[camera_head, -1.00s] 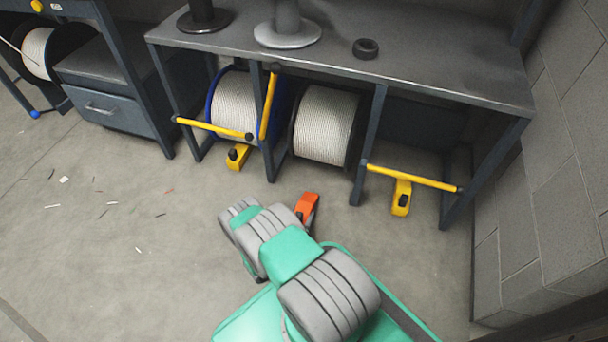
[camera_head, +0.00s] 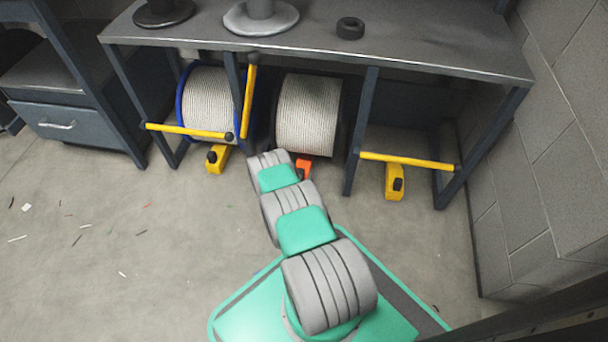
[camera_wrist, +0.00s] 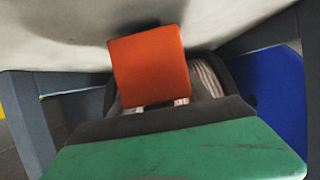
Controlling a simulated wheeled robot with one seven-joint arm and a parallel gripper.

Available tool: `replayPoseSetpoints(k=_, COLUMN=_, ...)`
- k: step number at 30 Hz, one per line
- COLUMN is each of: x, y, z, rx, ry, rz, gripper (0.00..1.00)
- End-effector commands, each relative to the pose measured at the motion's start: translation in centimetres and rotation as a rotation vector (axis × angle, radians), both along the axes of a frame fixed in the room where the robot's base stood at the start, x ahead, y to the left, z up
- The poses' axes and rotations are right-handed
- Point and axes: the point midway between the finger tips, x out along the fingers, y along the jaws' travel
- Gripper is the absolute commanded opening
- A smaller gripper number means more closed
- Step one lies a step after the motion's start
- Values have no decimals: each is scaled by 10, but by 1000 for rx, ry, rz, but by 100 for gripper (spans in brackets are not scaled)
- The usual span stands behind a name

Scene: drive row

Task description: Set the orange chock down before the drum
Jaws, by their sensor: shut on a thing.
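The orange chock (camera_head: 304,166) is partly hidden behind my arm in the head view, just in front of the middle bay. The drum (camera_head: 308,112), wound with pale rope, sits in that bay under the bench. I cannot tell whether the chock touches the floor or the drum.
A blue-rimmed drum (camera_head: 210,97) stands left, behind a yellow bar (camera_head: 188,130) and a yellow chock (camera_head: 217,159). Another yellow bar (camera_head: 250,95) stands upright by the middle bay. The right bay has a bar (camera_head: 408,161) and yellow chock (camera_head: 395,183). Dark posts (camera_head: 360,135) flank the bays.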

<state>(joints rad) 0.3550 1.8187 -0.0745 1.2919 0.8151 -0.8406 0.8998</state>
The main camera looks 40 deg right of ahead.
Motion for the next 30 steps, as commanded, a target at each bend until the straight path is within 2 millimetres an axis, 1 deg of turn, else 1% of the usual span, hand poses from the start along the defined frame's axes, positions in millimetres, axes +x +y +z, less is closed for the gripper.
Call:
replayPoseSetpoints(k=1, x=-2, y=2, z=-11, rx=2, ry=6, rz=2, gripper=0)
replayPoseSetpoints(k=5, x=-3, y=-1, z=-8, rx=2, ry=4, rz=-3, gripper=0)
replayPoseSetpoints(k=11, x=-5, y=-2, z=-10, rx=2, ry=5, rz=-6, gripper=0)
replayPoseSetpoints(k=12, x=-6, y=-2, z=-11, rx=4, ry=7, rz=-7, gripper=59)
replayPoseSetpoints(k=19, x=-6, y=-1, z=-11, rx=4, ry=7, rz=-7, gripper=77)
replayPoseSetpoints(k=28, x=-5, y=-1, z=-8, rx=3, ry=6, rz=-6, gripper=78)
replayPoseSetpoints(k=30, x=-10, y=5, z=-3, rx=4, ry=10, rz=-4, gripper=78)
